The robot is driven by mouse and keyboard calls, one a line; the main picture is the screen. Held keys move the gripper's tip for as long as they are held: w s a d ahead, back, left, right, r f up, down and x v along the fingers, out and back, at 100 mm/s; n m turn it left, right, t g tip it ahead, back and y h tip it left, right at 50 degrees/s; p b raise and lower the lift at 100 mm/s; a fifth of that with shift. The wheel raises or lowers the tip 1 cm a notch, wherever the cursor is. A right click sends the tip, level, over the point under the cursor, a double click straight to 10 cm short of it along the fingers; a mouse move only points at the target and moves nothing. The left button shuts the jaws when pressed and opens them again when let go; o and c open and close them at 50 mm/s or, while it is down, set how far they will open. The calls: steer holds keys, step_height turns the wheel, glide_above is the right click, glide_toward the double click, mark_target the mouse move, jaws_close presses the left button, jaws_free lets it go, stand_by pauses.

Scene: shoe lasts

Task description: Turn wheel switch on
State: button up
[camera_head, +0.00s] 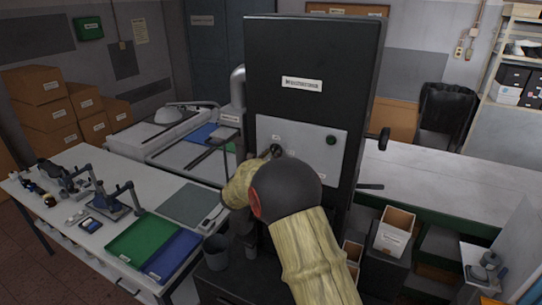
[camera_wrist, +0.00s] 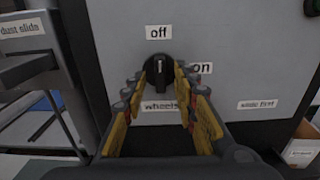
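The wheel switch (camera_wrist: 158,71) is a black rotary knob on a light grey panel. In the wrist view its white mark points up toward the "off" label (camera_wrist: 158,32). The "on" label (camera_wrist: 201,68) is to its right, and a "wheels" label (camera_wrist: 160,106) is below. My gripper (camera_wrist: 159,82) is open, with its yellow-padded fingers on either side of the knob; I cannot tell whether they touch it. In the head view the knob (camera_head: 276,149) is small at the panel's left, with my gripper (camera_head: 268,154) at it and my arm covering the panel's lower part.
The panel (camera_head: 300,135) is on a tall black machine (camera_head: 312,65). A green button (camera_head: 331,140) is at its right. A black handle (camera_head: 384,139) sticks out on the right side. A table with green and blue trays (camera_head: 142,238) is at left. Cardboard bins (camera_head: 394,230) stand at lower right.

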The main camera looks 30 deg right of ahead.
steer(key=shift+c, duration=0.5)
jaws_close()
